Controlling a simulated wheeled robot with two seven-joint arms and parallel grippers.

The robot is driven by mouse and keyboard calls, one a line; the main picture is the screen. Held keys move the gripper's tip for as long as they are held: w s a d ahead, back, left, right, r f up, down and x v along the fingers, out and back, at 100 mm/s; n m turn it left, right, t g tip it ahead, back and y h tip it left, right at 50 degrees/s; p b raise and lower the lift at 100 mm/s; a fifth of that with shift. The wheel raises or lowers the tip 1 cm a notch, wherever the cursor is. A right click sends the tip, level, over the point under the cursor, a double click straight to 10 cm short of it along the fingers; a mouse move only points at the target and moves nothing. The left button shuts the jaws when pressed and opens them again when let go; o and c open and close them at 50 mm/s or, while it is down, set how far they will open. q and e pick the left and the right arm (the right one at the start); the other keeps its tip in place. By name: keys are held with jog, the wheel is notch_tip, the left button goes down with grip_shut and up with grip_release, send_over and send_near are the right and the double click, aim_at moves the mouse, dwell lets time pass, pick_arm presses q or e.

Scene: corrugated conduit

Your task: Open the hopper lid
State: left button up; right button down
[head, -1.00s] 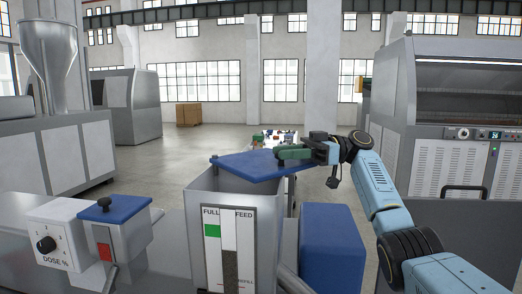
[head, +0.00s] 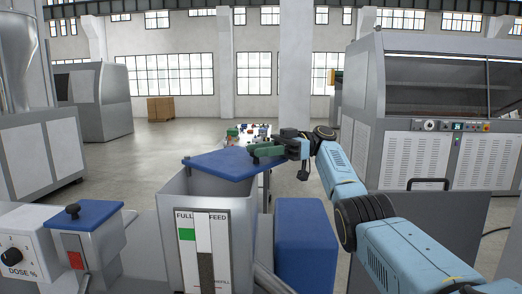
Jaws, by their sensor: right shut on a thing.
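The hopper (head: 166,225) is a grey metal box with a FULL/FEED level window on its front, in the lower middle of the head view. Its blue lid (head: 222,165) is off its closed position, tilted and set toward the back right, so the front left of the hopper's opening shows. My right gripper (head: 264,153) is shut at the lid's far right part, with a green piece at the fingertips. What exactly the fingers hold is too small to tell. My left gripper is not in view.
A dosing unit with a small blue lid (head: 88,212) and dial box (head: 20,250) stands left of the hopper. A blue block (head: 305,245) is right of it. A grey machine (head: 430,130) stands back right. The floor behind is mostly clear.

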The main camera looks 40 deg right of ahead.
jog(key=c, duration=1.1)
grip_release()
notch_tip(320, 180, up, 10)
jog(key=p, duration=0.1)
